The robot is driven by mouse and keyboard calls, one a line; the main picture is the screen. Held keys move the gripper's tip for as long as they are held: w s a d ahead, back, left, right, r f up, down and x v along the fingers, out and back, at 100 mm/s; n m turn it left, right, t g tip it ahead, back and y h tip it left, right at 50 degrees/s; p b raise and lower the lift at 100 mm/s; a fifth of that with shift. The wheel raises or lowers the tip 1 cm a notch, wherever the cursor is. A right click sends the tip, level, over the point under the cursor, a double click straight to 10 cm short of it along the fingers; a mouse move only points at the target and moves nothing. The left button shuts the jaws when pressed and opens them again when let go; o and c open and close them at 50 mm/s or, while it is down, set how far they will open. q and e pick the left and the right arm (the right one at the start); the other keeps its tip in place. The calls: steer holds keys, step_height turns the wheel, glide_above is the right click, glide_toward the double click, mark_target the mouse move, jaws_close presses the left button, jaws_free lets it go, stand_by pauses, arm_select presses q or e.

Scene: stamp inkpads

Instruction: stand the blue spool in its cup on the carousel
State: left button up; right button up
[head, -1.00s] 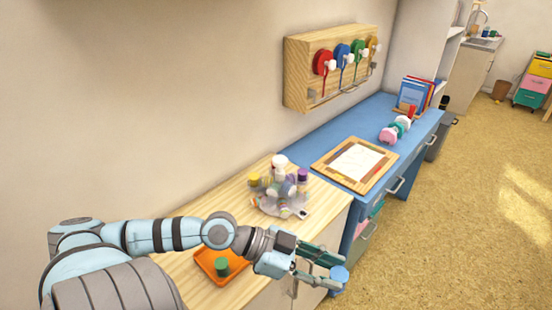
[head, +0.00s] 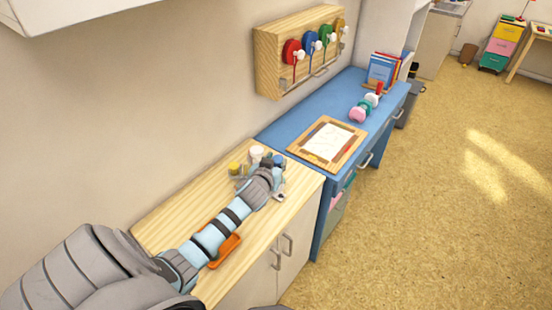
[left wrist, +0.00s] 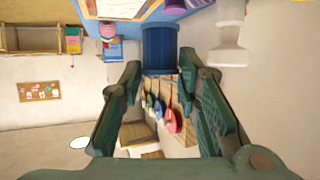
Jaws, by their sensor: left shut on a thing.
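My left gripper (head: 276,171) reaches over the wooden counter to the carousel (head: 280,194), which it and my arm largely hide. In the left wrist view the gripper (left wrist: 160,62) has its fingertips on either side of the blue spool (left wrist: 160,45) and is shut on it. The spool's blue top (head: 279,159) shows just beyond the gripper in the head view. A white spool (left wrist: 230,48) stands to its right in the wrist view. The blue spool's cup is hidden, and I cannot tell whether the spool touches it. My right gripper is not in view.
On the carousel, a yellow-topped piece (head: 235,168) and a white one (head: 257,152) stand close to the gripper. An orange tray (head: 228,248) lies under my forearm. A blue desk (head: 285,130) with a framed sheet (head: 327,142) adjoins the counter.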

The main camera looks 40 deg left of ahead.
arm_select(q)
step_height(320, 180, down, 8)
steer(key=b, duration=0.7)
steer(key=shift+a+r, duration=0.1)
steer(key=o, duration=1)
step_height(320, 180, up, 8)
steer(key=p, duration=0.8)
steer(key=shift+r+p, duration=0.15)
steer(key=shift+p, duration=0.15)
